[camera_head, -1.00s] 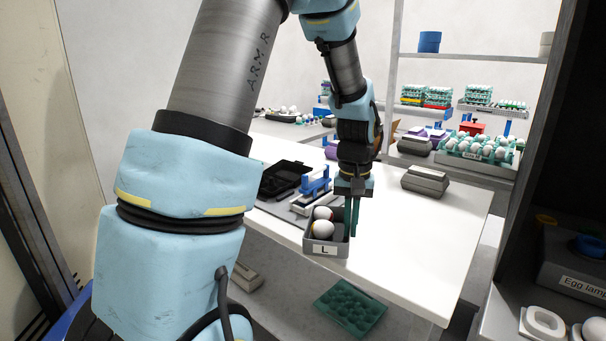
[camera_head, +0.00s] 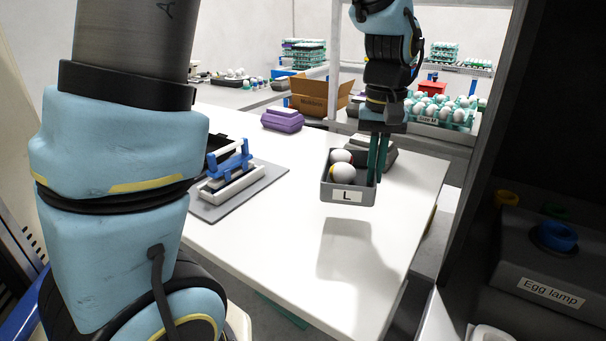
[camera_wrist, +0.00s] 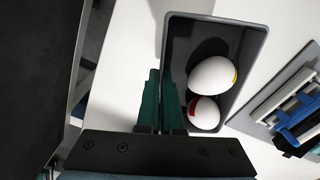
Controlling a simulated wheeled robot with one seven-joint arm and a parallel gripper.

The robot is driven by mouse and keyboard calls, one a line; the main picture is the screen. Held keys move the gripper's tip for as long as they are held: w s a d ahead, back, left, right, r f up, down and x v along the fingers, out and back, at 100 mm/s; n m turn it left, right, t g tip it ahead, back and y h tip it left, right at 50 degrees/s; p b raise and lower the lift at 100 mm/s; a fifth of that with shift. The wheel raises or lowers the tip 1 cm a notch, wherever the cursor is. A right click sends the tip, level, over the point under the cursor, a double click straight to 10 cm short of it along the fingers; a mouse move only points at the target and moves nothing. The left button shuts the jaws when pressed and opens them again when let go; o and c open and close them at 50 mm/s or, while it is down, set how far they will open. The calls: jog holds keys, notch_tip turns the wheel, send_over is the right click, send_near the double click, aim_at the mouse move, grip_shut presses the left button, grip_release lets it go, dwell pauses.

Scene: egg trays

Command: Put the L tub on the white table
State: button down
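The L tub (camera_head: 347,196) is a small grey open box with an "L" label on its front, with two white eggs (camera_head: 345,173) inside. My gripper (camera_head: 377,176) points down with its green fingers at the tub's right wall. In the wrist view the fingers (camera_wrist: 160,108) are close together, pinching the tub's side wall (camera_wrist: 166,60). The tub hangs level above the white table (camera_head: 280,235), with its shadow on the tabletop below. The eggs in the wrist view (camera_wrist: 212,76) carry yellow and red marks.
A blue-and-white device (camera_head: 230,175) stands on a grey mat at the table's left. A purple box (camera_head: 283,119) and a grey carton (camera_head: 372,152) sit farther back. A dark shelf with an egg lamp (camera_head: 545,265) is close on the right. The front middle of the table is clear.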

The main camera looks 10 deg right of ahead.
notch_tip(320, 180, down, 10)
jog(key=shift+p, duration=0.6)
jog(key=shift+f, duration=0.15)
jog(key=c, duration=1.1)
grip_release()
notch_tip(320, 180, up, 12)
jog(key=shift+r+b, duration=0.2)
jog(key=shift+b, duration=0.3)
jog(key=a+f+n, duration=0.1)
jog(key=a+f, duration=0.1)
jog(key=a, duration=0.7)
jog(key=w+a+f+n+t, duration=0.1)
jog(key=a+f, duration=0.2)
jog(key=a, duration=0.7)
jog(key=w+a+f+n, duration=0.1)
jog(key=a+f, duration=0.1)
jog(key=a, duration=0.8)
jog(key=shift+f+t, duration=0.2)
jog(key=shift+t, duration=0.1)
